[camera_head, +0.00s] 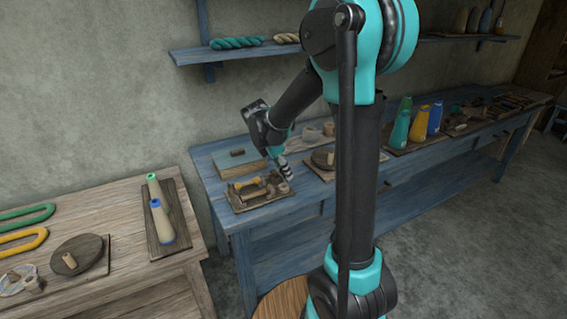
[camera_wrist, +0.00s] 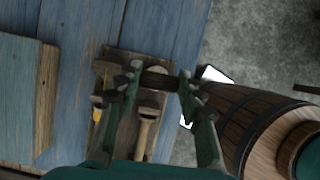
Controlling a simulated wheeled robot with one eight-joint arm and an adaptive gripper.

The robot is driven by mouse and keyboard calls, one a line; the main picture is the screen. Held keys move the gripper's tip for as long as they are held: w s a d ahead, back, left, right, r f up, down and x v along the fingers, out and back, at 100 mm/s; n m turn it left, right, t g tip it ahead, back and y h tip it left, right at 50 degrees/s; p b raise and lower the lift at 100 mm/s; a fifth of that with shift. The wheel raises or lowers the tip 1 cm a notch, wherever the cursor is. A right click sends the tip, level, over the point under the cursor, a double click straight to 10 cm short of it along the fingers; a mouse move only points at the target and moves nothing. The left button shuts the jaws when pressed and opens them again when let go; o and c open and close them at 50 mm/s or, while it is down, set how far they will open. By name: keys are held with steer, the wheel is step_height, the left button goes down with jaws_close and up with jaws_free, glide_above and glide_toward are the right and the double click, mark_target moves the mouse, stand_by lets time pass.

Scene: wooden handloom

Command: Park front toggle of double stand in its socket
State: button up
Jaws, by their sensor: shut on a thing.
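The double stand's wooden board (camera_head: 250,206) lies on the blue table, with several small wooden parts on it. It also shows in the wrist view (camera_wrist: 128,146). My gripper (camera_head: 287,170) is low over the board's right side. In the wrist view, my gripper (camera_wrist: 158,82) is shut on a dark short bar (camera_wrist: 158,78), which looks like the toggle. A pale wooden peg with a rounded head (camera_wrist: 147,125) lies just below the bar in that view. The fingers hide part of the board, and I cannot make out the socket.
A flat blue-topped block (camera_head: 240,161) lies behind the board. A round dark disc (camera_head: 323,157) is to the right. A wooden barrel (camera_wrist: 245,120) stands beside the blue table's edge. A separate wooden table (camera_head: 130,225) stands at the left.

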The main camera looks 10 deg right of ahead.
mark_target(286, 185)
steer(key=shift+a+f, duration=0.15)
steer(key=shift+f, duration=2.25)
steer(key=o, duration=0.9)
steer(key=shift+r, duration=0.1)
steer(key=v, duration=1.1)
steer(key=shift+a+r, duration=0.15)
steer(key=shift+r, duration=0.25)
